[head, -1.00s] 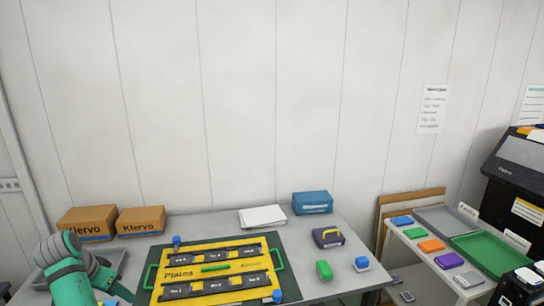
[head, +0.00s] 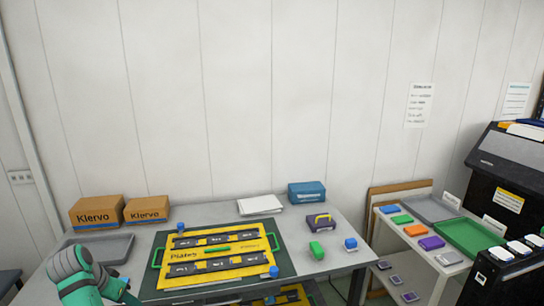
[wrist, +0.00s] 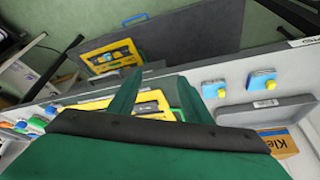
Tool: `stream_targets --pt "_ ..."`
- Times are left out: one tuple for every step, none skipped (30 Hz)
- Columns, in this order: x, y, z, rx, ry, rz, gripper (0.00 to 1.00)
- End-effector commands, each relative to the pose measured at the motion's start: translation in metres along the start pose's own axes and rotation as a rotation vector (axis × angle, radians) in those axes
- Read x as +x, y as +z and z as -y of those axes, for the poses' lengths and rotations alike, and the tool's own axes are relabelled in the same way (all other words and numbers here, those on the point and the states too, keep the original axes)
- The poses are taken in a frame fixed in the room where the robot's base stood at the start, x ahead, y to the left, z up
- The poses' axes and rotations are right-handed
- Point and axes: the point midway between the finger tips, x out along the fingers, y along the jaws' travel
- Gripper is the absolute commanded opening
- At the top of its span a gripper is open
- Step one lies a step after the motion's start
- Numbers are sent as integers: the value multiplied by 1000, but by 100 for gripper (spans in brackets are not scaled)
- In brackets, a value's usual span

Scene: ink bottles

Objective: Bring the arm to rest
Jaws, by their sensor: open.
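My arm, green and grey, shows at the lower left of the head view, bent beside the grey table (head: 215,212). My gripper shows in the wrist view (wrist: 157,98). Its two green fingers are apart, with nothing held between them. A yellow panel (wrist: 150,104) shows behind and between the fingers; whether they touch anything cannot be told, but no contact shows. In the head view my fingertips cannot be made out.
The yellow plate board (head: 215,280) lies on a dark mat. A grey tray (head: 95,246) and Klervo boxes (head: 97,213) are at the left. A green block (head: 317,250) and a blue one (head: 351,244) stand right. A side shelf holds a green tray (head: 470,238).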

Motion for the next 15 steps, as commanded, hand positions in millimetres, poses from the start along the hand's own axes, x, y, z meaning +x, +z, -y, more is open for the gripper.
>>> stream_targets --pt "10 5 -2 -7 -4 -1 45" --pt "15 6 -4 -11 -9 -4 45" --pt "21 8 -5 -16 -16 -7 45" --pt "27 10 -7 -21 -19 -9 45" --pt "33 12 -9 -25 -24 -12 45" --pt "41 14 -13 -30 -30 -15 45" --pt "48 16 -15 -33 -36 -18 45" --pt "55 17 -18 -36 -41 -21 45" --pt "65 20 -24 -41 -48 -25 45" --pt "73 22 -28 -45 -54 -29 45" --pt "82 24 -33 -49 -61 -34 45" --pt "95 27 -41 -53 -70 -40 45" --pt "106 30 -49 -56 -76 -45 45" --pt "117 33 -57 -61 -84 -51 45" --pt "131 38 -67 -65 -96 -60 45"
